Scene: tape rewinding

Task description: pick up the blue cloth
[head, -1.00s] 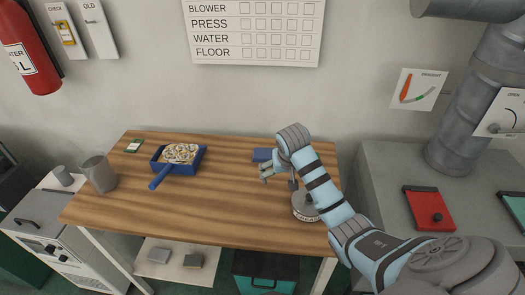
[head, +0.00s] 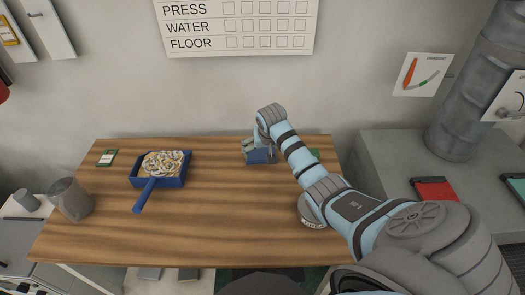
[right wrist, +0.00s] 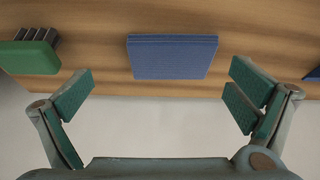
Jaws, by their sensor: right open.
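The blue cloth (head: 258,158) is a flat, folded rectangle on the wooden table near its back edge. In the right wrist view the cloth (right wrist: 172,56) lies ahead of the jaws, in line with the space between them. My right gripper (head: 251,145) is at the cloth in the head view and hides part of it. In the right wrist view my right gripper (right wrist: 163,93) has its green-padded fingers wide apart with nothing between them. My left gripper is not in view.
A blue dustpan (head: 176,183) full of pale shavings stands on the table (head: 225,215). A grey cup (head: 71,200) is at the left end. A round grey tin (head: 311,211) is partly behind my right arm. A green block-like object (right wrist: 30,57) lies beside the cloth.

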